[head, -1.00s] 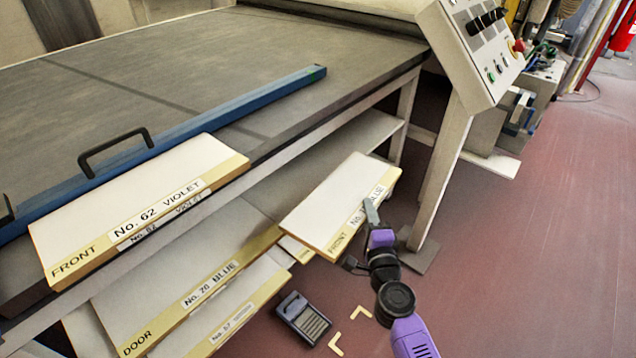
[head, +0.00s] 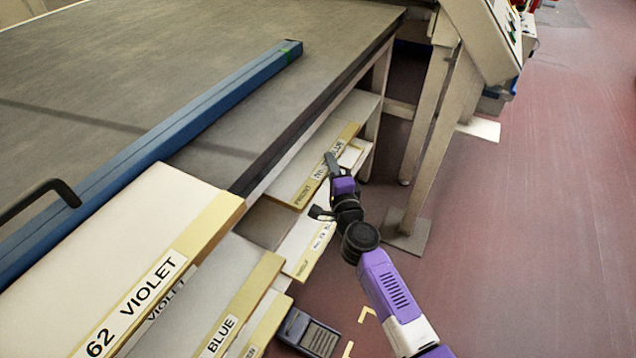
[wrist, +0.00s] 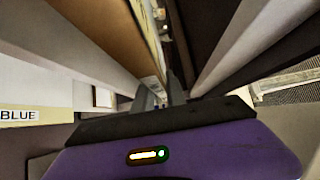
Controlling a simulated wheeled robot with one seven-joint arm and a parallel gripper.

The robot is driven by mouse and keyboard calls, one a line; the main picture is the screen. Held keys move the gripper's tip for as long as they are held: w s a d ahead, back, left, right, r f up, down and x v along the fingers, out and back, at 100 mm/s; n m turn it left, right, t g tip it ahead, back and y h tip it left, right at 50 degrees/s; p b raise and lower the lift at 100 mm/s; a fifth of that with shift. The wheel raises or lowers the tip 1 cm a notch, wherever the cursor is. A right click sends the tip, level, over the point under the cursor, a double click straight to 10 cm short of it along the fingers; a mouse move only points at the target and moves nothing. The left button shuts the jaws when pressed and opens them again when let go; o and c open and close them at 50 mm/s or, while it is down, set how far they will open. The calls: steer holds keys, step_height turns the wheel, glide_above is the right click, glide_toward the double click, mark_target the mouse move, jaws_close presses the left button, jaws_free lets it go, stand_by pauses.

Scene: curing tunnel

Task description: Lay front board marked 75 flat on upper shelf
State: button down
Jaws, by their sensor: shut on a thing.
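The front board (head: 292,180) has a white face and a yellow edge with FRONT and a label ending in BLUE; its number is not readable because my fingers cover part of it. My gripper (head: 331,163) is shut on its outer long edge. The board reaches in under the table top, at the upper shelf (head: 357,106), and looks roughly level. Whether it touches the shelf I cannot tell. In the wrist view my gripper (wrist: 163,101) shows at the board's brownish edge (wrist: 125,35).
Another labelled board (head: 298,238) sticks out below. Boards marked BLUE (head: 238,300) and 62 VIOLET (head: 150,240) project at the left. A blue bar with a black handle (head: 220,95) lies on the table. A table leg (head: 377,110) and machine legs (head: 425,130) stand right. A dark box (head: 308,333) is below.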

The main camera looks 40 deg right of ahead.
step_height(320, 180, down, 9)
steer(key=b, duration=0.8)
steer(key=shift+f+b, duration=0.15)
steer(key=shift+b, duration=0.15)
steer(key=c, duration=1.4)
jaws_free()
steer(key=shift+o, duration=0.2)
